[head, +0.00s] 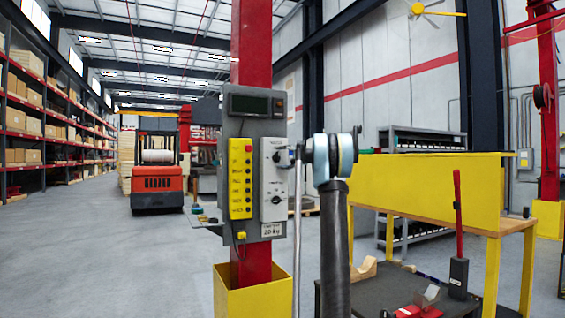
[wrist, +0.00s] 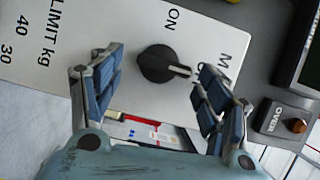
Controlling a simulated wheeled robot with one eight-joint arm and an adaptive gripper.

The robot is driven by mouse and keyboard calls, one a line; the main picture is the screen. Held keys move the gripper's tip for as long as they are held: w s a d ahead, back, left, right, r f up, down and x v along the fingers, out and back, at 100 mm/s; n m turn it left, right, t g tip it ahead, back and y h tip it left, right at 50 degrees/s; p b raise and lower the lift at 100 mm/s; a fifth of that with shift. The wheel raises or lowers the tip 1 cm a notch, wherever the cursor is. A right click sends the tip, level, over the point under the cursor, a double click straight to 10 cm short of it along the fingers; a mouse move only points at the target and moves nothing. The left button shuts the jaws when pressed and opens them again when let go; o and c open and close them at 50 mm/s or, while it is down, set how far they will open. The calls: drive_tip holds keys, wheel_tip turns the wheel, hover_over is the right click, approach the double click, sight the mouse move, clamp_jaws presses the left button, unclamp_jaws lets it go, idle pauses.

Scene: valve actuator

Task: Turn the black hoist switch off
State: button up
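The black hoist switch (wrist: 160,65) is a round knob with a white pointer on a pale plate. In the wrist view its pointer aims right, towards lettering partly hidden by a finger. An "ON" label is printed above it. My gripper (wrist: 158,87) is open, with one blue-padded finger on each side of the knob and gaps between. In the head view, my gripper (head: 299,153) is side-on at the upper part of the white switch plate (head: 268,216), beside a dark knob (head: 277,157). Finger contact cannot be seen there.
The grey control panel (head: 235,128) is on a red column (head: 251,45) and carries a yellow button box (head: 241,178). An orange "OVER" lamp (wrist: 296,125) is right of my gripper. A yellow-fronted workbench (head: 430,183) stands right. A forklift (head: 157,185) is at back left.

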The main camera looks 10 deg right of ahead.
drive_tip(key=v, duration=1.2)
drive_tip(key=shift+a+f, duration=0.1)
idle(0.4)
drive_tip(key=s+a+f+n+g+h, duration=0.1)
drive_tip(key=s+a+f+n+g, duration=0.1)
drive_tip(key=s+a+f, duration=0.6)
drive_tip(key=s+a+f+n+g+h, duration=0.1)
drive_tip(key=s+a+f+n+g, duration=0.15)
drive_tip(key=s+f, duration=0.7)
drive_tip(key=s+a+f+n+g+h, duration=0.1)
drive_tip(key=s+a+f+g+h, duration=0.15)
drive_tip(key=s+a, duration=0.75)
drive_tip(key=s+d+f+n+g+h, duration=0.1)
drive_tip(key=s+d+f+h, duration=0.1)
drive_tip(key=s+f, duration=0.8)
drive_tip(key=s+d+f+n+g+h, duration=0.1)
drive_tip(key=s+d+f, duration=0.4)
drive_tip(key=s+f, duration=0.5)
drive_tip(key=s+d+f+n+g+h, duration=0.2)
drive_tip(key=s+d+f+h, duration=0.2)
drive_tip(key=s+f, duration=0.7)
drive_tip(key=s, duration=0.5)
